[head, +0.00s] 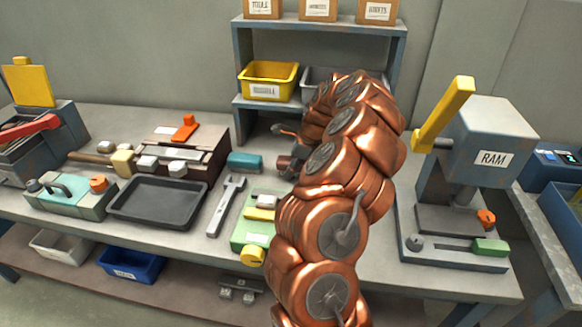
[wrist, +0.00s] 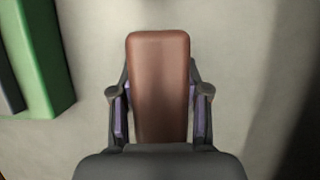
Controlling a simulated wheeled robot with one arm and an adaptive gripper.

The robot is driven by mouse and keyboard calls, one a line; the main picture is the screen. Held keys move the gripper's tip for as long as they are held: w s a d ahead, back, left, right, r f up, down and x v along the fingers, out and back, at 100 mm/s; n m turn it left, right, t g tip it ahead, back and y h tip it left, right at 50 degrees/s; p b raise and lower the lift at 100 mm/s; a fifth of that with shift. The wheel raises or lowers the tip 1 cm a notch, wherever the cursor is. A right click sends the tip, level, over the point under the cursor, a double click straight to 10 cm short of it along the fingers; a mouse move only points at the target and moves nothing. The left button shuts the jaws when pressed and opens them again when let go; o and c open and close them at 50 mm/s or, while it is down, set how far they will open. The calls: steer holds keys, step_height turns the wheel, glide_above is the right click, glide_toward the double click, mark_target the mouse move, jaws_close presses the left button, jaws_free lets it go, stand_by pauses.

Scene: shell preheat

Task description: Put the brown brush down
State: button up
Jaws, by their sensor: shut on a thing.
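The brown brush (wrist: 160,85) is in the middle of the wrist view, with its smooth brown top toward the camera. My gripper (wrist: 160,92) is shut on it, with one finger along each long side. The underside of the brush is hidden, and I cannot tell whether it touches the pale surface below. In the head view my copper-coloured arm reaches over the bench (head: 380,262) and hides most of the gripper. A small brown part (head: 284,164) beside the arm may be the brush.
A green object (wrist: 38,60) stands left of the brush in the wrist view. On the bench are a teal block (head: 245,162), a wrench (head: 226,205), a dark tray (head: 157,203) and a green device (head: 250,236). A RAM press (head: 490,150) stands right. A shelf rises behind.

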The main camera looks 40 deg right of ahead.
steer(key=shift+s+f, duration=0.1)
steer(key=shift+f, duration=0.5)
steer(key=o, duration=1.2)
steer(key=shift+f, duration=0.1)
